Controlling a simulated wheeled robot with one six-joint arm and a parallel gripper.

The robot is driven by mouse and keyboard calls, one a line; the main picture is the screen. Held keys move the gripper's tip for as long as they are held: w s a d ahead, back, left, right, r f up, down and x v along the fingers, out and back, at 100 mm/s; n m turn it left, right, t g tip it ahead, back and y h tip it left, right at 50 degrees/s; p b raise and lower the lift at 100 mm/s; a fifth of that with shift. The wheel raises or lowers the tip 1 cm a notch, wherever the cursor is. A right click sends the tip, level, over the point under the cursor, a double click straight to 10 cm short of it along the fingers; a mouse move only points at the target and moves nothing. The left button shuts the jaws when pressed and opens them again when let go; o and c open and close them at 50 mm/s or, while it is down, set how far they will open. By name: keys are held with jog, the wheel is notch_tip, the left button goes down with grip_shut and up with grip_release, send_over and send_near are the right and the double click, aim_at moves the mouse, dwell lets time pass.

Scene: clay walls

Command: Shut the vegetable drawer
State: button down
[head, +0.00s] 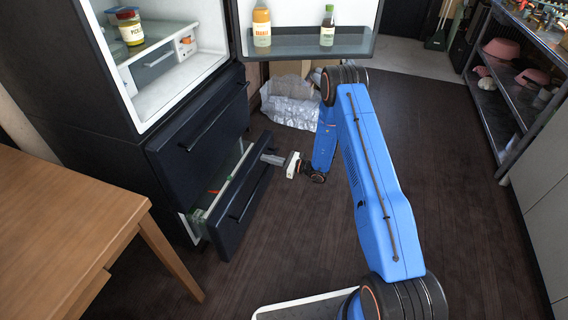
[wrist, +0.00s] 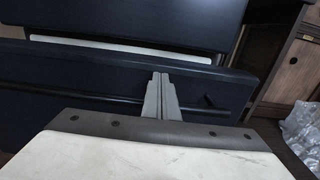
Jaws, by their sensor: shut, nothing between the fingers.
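The vegetable drawer, the low dark drawer (head: 243,205) of the fridge, stands pulled out, its white inside and some green and red contents showing over the rim. In the wrist view its dark front panel (wrist: 222,88) crosses the picture, with a bar handle (wrist: 60,92) along it. My gripper (head: 268,158) is at the right end of the drawer front, close to its upper edge. In the wrist view my gripper's fingers (wrist: 160,76) are together and empty, overlapping the front panel and handle; I cannot tell whether they touch.
Above is another dark drawer (head: 205,125), which looks closed. The fridge door (head: 305,42) hangs open with bottles on its shelf. A wooden table (head: 70,225) stands at left, crumpled plastic (head: 290,105) behind my arm, and a metal rack (head: 510,95) at right. The floor between is clear.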

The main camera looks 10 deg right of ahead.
jog(key=x, duration=1.2)
jog(key=shift+w+a, duration=0.1)
jog(key=shift+a, duration=0.15)
jog(key=shift+w+a+r, duration=0.1)
jog(key=shift+w+a, duration=0.1)
jog(key=shift+a+r, duration=0.1)
